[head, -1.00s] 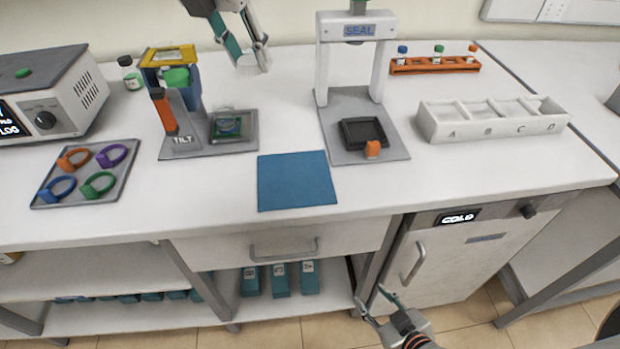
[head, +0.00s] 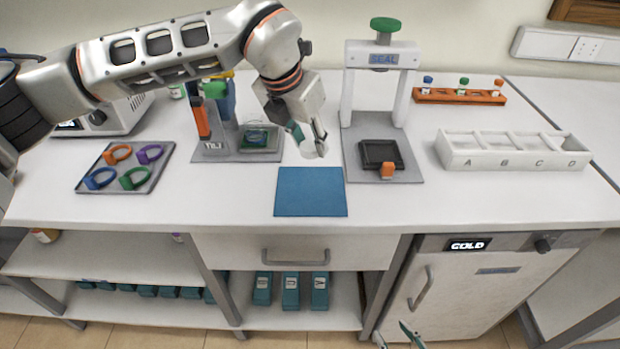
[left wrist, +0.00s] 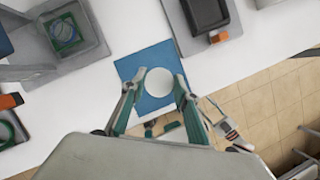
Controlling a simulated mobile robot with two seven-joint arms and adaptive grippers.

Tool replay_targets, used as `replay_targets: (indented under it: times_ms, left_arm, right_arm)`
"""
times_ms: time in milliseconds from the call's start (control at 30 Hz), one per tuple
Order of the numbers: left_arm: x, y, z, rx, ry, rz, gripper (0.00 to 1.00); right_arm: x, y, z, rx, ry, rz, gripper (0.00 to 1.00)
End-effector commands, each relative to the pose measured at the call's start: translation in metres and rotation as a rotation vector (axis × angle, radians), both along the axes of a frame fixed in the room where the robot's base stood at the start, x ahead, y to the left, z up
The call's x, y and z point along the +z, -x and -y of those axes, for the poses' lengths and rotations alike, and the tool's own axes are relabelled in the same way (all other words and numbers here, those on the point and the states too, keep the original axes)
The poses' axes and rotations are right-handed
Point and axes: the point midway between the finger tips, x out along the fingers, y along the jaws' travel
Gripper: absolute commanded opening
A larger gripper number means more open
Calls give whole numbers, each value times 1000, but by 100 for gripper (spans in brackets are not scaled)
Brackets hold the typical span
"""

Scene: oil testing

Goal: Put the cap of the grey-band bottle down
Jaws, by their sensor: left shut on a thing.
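My left gripper (head: 313,148) is shut on a white round cap (left wrist: 159,82), which sits between the fingertips in the left wrist view. In the head view it is held just behind the blue mat (head: 311,192), between the tilt stand and the seal press. In the left wrist view the cap overlaps the blue mat (left wrist: 135,65) seen beyond it. I cannot tell its height above the table. My right gripper (head: 396,338) is at the bottom edge of the head view, low in front of the cold cabinet, its fingers apart and empty. I cannot make out a grey-band bottle.
The tilt stand (head: 203,120) is left of the gripper, and the seal press (head: 352,95) is right of it. A tray of coloured rings (head: 107,190) lies at left. An orange vial rack (head: 430,95) and a white A-D bin (head: 512,162) stand right. The mat is bare.

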Motion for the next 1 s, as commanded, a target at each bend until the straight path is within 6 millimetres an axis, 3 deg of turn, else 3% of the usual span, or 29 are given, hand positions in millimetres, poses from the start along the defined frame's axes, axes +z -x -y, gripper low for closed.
replay_targets:
  times_ms: [100, 233, 467, 767, 1000]
  left_arm:
    - [-29, 1, 0, 0, -1, -4, 22]
    - [-50, 1, 0, 1, -1, -2, 22]
    - [-65, 0, 0, 1, 0, -1, 22]
    - [-103, 0, 0, 0, -1, -1, 22]
    - [-104, 0, 0, 0, -1, 1, 22]
  right_arm:
    - [3, -1, 0, 0, -1, 2, 40]
    - [4, -1, 0, 0, -1, 3, 40]
    - [5, -1, -1, 0, -1, 4, 40]
    - [7, -2, 0, 0, -1, 5, 40]
    - [7, -2, 0, 0, -1, 4, 40]
